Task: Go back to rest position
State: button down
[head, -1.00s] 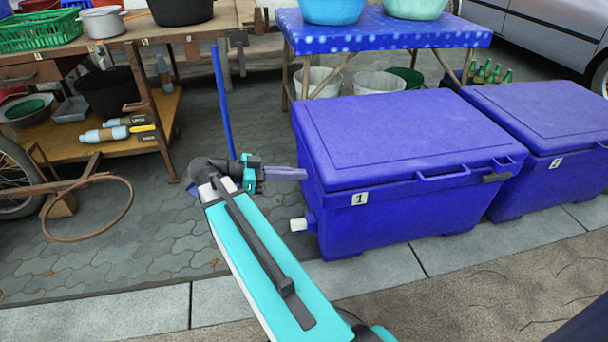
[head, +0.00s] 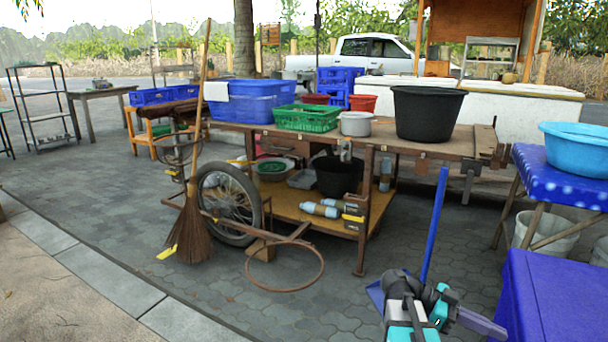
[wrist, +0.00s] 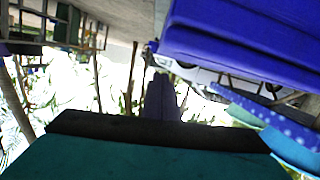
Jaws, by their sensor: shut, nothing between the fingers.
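My gripper (head: 484,323) is at the lower right of the head view, at the end of my teal and white arm. Its purple-grey fingers are together with nothing between them, pointing right toward the blue cooler box (head: 550,300). In the wrist view the closed fingers (wrist: 161,98) stand in the middle, and the blue cooler's underside or side (wrist: 245,45) fills the upper right. I cannot tell from these views how wide the gap between fingertips and cooler is.
A wooden cart (head: 300,205) with a green crate (head: 307,118), black tub (head: 428,112) and bottles stands ahead. A blue-handled dustpan (head: 433,225) is right behind my gripper. A broom (head: 190,225) leans against the cart at left. Open paving (head: 110,190) lies at left.

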jog(key=s+a+f+n+t+y+p, duration=0.1)
jog(key=s+a+f+n+y+p, duration=0.35)
jog(key=s+a+n+p, duration=0.9)
jog(key=s+a+f+n+y+p, duration=0.35)
jog(key=s+a+f+p, duration=0.35)
jog(key=p, duration=1.3)
jog(key=w+a+f+n+t+y, duration=0.1)
jog(key=a+f+n+y, duration=0.1)
jog(key=a, duration=0.3)
jog(key=w+a+f+n+t+y, duration=0.1)
jog(key=w+a+f+n+y, duration=0.1)
jog(key=a, duration=0.4)
jog(key=shift+f+n+y+p, duration=0.15)
jog(key=shift+n+y+p, duration=0.3)
jog(key=shift+n, duration=0.75)
jog(key=shift+s, duration=0.15)
